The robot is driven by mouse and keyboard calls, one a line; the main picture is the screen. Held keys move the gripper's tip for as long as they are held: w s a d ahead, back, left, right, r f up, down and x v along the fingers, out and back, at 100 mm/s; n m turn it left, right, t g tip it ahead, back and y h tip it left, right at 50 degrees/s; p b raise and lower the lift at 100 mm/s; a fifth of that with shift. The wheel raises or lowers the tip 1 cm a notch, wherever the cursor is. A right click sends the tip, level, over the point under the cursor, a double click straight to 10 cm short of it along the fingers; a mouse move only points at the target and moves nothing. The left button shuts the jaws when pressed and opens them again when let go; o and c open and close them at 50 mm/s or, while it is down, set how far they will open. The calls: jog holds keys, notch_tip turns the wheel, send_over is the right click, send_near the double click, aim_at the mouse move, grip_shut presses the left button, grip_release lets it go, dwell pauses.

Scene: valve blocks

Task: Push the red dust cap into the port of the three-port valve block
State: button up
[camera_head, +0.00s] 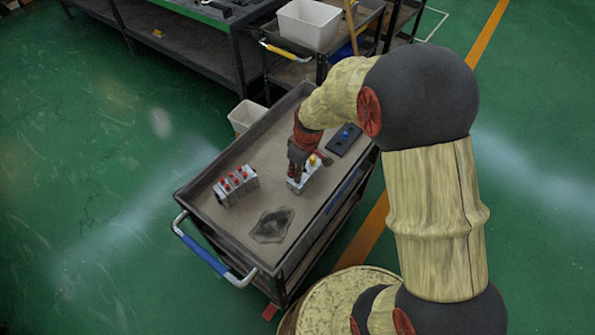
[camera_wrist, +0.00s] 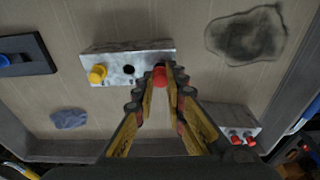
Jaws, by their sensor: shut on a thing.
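The three-port valve block (camera_wrist: 142,58) is a grey metal block on the cart top; it also shows in the head view (camera_head: 296,186), partly hidden by my gripper. A yellow cap (camera_wrist: 97,74) sits at its left end in the wrist view. A dark open port (camera_wrist: 128,70) is in the middle. My gripper (camera_wrist: 161,84) is shut on the red dust cap (camera_wrist: 160,74) at the block's right end. The port there is hidden by the cap and fingers. I cannot tell whether the cap is in it or just above it. In the head view my gripper (camera_head: 298,168) points down at the block.
Another block (camera_head: 236,186) with several red caps stands at the left on the cart (camera_head: 205,205). A black plate with a blue knob (camera_head: 345,138) lies behind. A dark stain (camera_head: 272,225) marks the front. A blue-grey rag (camera_wrist: 68,119) lies near a raised rim.

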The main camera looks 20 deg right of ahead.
jog(key=shift+f+b, duration=0.55)
jog(key=shift+f, duration=0.3)
dwell(1.2)
jog(key=o, duration=0.7)
jog(key=shift+o, duration=0.3)
notch_tip(320, 180, up, 12)
jog(key=s+d, duration=0.1)
jog(key=shift+s, duration=0.2)
